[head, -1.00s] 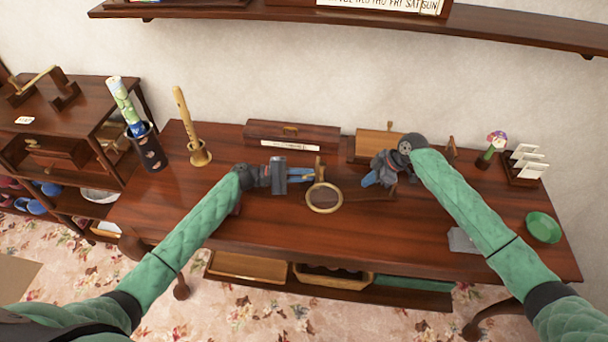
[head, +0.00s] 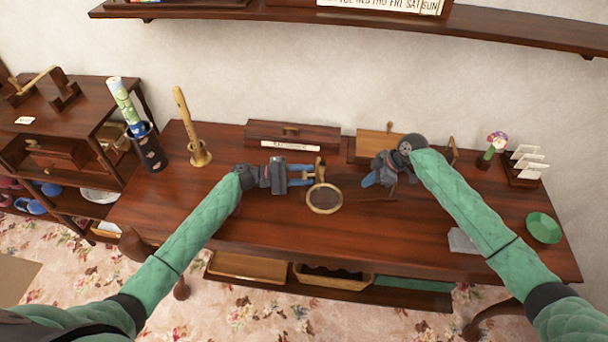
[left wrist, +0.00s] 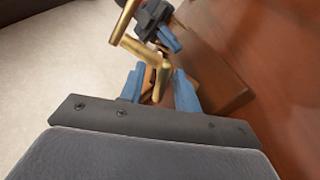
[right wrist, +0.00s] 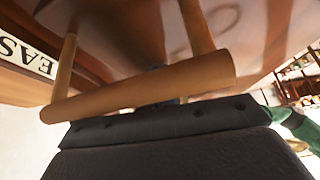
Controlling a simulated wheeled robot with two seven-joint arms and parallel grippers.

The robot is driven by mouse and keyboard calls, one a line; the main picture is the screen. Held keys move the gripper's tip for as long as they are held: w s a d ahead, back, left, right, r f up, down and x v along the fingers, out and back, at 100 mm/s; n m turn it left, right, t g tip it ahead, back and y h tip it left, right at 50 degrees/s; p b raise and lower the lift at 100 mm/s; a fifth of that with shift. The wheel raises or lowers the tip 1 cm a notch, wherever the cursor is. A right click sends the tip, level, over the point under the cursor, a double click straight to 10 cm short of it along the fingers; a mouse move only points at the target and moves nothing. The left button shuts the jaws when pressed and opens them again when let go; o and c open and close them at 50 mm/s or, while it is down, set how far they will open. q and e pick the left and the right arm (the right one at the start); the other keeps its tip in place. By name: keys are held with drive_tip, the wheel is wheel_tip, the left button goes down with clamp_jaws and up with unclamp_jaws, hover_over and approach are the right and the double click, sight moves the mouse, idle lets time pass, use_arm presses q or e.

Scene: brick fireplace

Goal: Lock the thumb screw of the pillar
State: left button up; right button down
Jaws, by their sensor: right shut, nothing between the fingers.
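The brass pillar (head: 318,168) stands on the table beside a round brass ring (head: 324,198) with a dark middle. In the left wrist view, the brass pillar and its side arm (left wrist: 143,50) rise beyond my fingers. My left gripper (head: 308,175) is open, its blue fingers on either side of a brass part (left wrist: 161,84). I cannot tell whether they touch it or which part is the thumb screw. My right gripper (head: 369,180) is shut and empty, to the right of the pillar.
The wooden bar (right wrist: 150,88) on two posts crosses close before the right wrist camera. A long dark box (head: 290,134) and a lighter wooden box (head: 376,144) stand behind.

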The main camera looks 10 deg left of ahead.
use_arm(q)
drive_tip(key=a, duration=0.4)
drive_tip(key=s+a, duration=0.1)
drive_tip(key=a, duration=0.3)
drive_tip(key=s+a, duration=0.1)
drive_tip(key=a, duration=0.2)
drive_tip(key=shift+s+a, duration=0.15)
drive_tip(key=shift+a, duration=0.25)
drive_tip(key=s+d+t+y, duration=0.1)
drive_tip(key=d, duration=0.1)
drive_tip(key=s+d+n+t+y, duration=0.1)
drive_tip(key=d, duration=0.2)
drive_tip(key=s+d+n+t+y, duration=0.1)
drive_tip(key=d, duration=0.1)
drive_tip(key=shift+s+d+f, duration=0.25)
drive_tip(key=shift+s+d, duration=0.1)
drive_tip(key=shift+s+d+r+n+t+y, duration=0.15)
drive_tip(key=shift+s+r+n+t+y, duration=0.4)
drive_tip(key=shift+n+t+y, duration=0.35)
wheel_tip(320, 180, up, 3)
drive_tip(key=s+a+n+t+y, duration=0.2)
drive_tip(key=a+n+t+y, duration=0.1)
drive_tip(key=t+y, duration=0.1)
drive_tip(key=x, duration=1.1)
drive_tip(key=shift+w+d+f, duration=0.15)
drive_tip(key=shift+d+f, duration=0.2)
drive_tip(key=shift+f, duration=0.1)
